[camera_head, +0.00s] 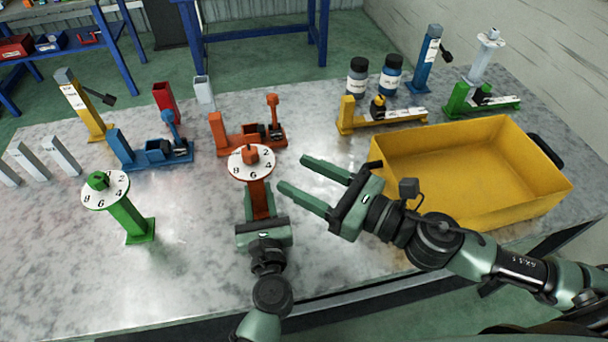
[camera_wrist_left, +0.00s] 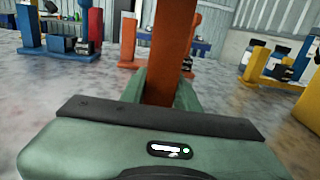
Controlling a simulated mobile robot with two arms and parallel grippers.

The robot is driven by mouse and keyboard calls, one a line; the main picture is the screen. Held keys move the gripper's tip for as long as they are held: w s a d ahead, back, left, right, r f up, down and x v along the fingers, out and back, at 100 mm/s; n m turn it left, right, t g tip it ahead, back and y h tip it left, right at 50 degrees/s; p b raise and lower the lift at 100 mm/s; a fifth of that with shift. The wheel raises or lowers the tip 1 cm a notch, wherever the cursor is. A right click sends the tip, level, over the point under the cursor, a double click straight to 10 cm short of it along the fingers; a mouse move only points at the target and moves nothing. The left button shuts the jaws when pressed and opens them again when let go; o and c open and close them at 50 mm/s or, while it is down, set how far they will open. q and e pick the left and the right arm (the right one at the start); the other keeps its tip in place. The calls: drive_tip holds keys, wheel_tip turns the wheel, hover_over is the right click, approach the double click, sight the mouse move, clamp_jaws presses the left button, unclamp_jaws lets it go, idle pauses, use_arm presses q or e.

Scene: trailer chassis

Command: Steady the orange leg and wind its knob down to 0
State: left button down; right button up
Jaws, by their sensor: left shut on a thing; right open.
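The orange leg (camera_head: 259,195) stands upright on the table in the middle of the head view. On top is a white numbered dial (camera_head: 237,165) with an orange knob (camera_head: 252,155). My left gripper (camera_head: 261,215) is shut on the leg's post, below the dial. In the left wrist view the orange post (camera_wrist_left: 168,50) stands between the left gripper's fingers (camera_wrist_left: 160,88). My right gripper (camera_head: 313,181) is open and empty, just right of the leg and apart from the knob. Which number the knob points to is too small to tell.
A green leg with a dial (camera_head: 128,215) stands to the left. An orange clamp-like piece (camera_head: 240,138) stands close behind the orange leg. A yellow bin (camera_head: 470,210) lies right, beneath my right arm. Blue and yellow pieces and two bottles stand farther back.

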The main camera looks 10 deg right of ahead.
use_arm(q)
drive_tip(key=c, duration=0.8)
unclamp_jaws()
drive_tip(key=shift+o, duration=0.2)
drive_tip(key=shift+s+f+b, duration=0.1)
drive_tip(key=shift+s+b, duration=0.45)
drive_tip(key=shift+s, duration=3.45)
drive_tip(key=o, duration=0.6)
drive_tip(key=shift+c, duration=0.2)
